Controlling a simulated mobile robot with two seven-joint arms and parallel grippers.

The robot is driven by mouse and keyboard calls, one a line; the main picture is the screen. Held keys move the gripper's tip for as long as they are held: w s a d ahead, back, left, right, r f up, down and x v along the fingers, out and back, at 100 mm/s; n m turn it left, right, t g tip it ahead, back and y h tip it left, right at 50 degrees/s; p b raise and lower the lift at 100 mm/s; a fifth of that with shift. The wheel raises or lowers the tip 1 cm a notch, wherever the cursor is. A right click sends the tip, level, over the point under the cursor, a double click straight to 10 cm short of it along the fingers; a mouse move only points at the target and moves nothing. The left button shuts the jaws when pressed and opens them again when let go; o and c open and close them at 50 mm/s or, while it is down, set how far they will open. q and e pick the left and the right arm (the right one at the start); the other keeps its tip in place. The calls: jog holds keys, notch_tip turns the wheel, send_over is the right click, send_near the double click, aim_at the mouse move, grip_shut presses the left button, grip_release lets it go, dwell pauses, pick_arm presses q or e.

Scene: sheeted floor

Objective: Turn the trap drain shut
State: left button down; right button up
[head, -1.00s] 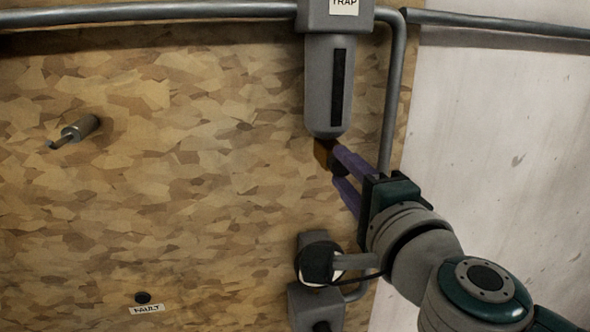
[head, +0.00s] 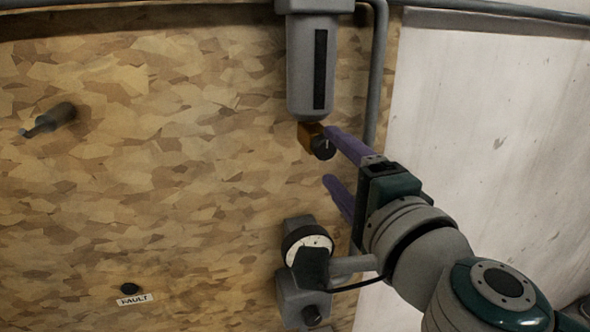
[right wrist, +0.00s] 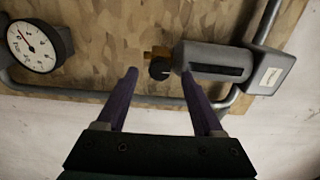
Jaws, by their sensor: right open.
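The grey trap body (head: 312,65) hangs on the board at the top of the head view, with a dark vertical window strip. Under it is a brass drain fitting (head: 307,135) with a small black knob (head: 323,148) bearing a pale mark. In the right wrist view the black knob (right wrist: 159,69) shows between the finger lines, nearer the right finger. My right gripper (head: 329,157) is open and empty. Its upper finger tip is close beside the knob and its lower finger is well below it; contact cannot be told. My left gripper is not in view.
A round gauge (head: 308,246) on a grey block sits below the trap, close to my right gripper. A grey pipe (head: 377,75) runs down right of the trap. A peg-like fitting (head: 50,119) and a FAULT label (head: 135,300) are at left. The board between is clear.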

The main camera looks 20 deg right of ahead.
jog(key=s+b, duration=0.1)
jog(key=s, duration=0.6)
jog(key=shift+s+d, duration=0.15)
jog(key=shift+r, duration=0.1)
jog(key=s+a+r+n+y, duration=0.3)
jog(key=a+r+n+y, duration=0.1)
jog(key=a+n+y, duration=0.3)
jog(key=s+a+f+n+g+y, duration=0.3)
jog(key=s+a+f+n+g, duration=0.3)
jog(key=n, duration=0.5)
jog(key=s+d+f+g+h, duration=0.4)
jog(key=s+d+f+h, duration=0.1)
jog(key=d, duration=0.3)
jog(key=s+d+f+n+g+h, duration=0.1)
jog(key=s+d+f+g+h, duration=0.3)
jog(key=d, duration=0.4)
jog(key=shift+s+d+f+h, duration=0.25)
jog(key=shift+s+f+h, duration=0.45)
jog(key=shift+s+f, duration=0.2)
